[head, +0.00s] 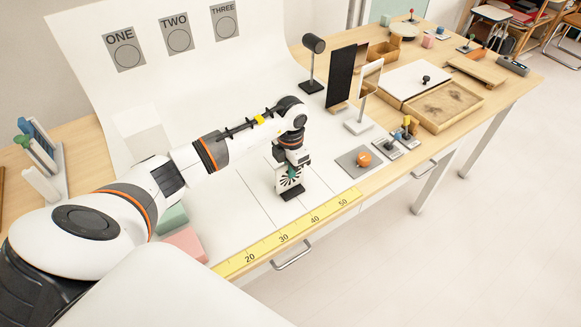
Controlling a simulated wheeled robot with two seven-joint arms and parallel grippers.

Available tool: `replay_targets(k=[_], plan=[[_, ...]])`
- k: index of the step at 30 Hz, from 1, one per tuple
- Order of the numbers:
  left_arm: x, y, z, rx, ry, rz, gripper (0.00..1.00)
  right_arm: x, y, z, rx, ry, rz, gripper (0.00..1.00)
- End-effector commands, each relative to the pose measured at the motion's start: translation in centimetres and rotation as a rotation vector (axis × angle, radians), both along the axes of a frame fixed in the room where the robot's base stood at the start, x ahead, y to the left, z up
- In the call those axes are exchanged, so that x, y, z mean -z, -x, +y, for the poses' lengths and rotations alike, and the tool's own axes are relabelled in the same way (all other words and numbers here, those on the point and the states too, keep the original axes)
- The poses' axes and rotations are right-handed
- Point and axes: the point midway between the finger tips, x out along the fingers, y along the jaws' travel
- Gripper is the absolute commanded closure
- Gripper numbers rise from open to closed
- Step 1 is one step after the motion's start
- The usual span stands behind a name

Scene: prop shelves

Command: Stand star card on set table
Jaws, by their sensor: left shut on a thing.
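My left gripper (292,161) is shut on the star card (285,183), a small white card with a black radiating pattern and some green near its top. The card is upright on a dark foot (292,194). It is at the white, line-marked surface of the set table (248,208), just behind the yellow ruler. The gripper hides the card's top edge, and I cannot tell whether the foot touches the surface. My right gripper is not in view.
The yellow ruler (284,238) runs along the front edge. An orange knob (364,158) on a grey plate, a white-framed stand (370,80), a black panel (341,77) and a black lamp (313,62) stand to the right. Green and pink blocks (186,246) lie near my arm.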

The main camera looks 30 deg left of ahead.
Motion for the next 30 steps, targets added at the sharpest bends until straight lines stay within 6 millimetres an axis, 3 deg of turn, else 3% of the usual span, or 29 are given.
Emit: replay_targets(k=[1, 5, 16, 20, 30], plan=[[0.1, 0.0, 0.0, 0.000, 0.000, 0.000, 0.90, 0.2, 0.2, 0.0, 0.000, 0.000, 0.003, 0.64], [0.1, 0.0, 0.0, 0.000, 0.000, 0.000, 0.71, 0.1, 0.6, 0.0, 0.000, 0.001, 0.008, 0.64], [-0.5, -0.1, 0.0, 0.000, -0.001, -0.001, 0.71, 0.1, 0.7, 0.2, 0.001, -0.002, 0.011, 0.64], [-2.5, -0.1, 0.1, 0.001, -0.001, -0.005, 0.71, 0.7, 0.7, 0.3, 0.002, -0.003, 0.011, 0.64], [-9.5, -0.1, 0.0, 0.001, -0.002, -0.005, 0.71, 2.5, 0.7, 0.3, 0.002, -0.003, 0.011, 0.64]])
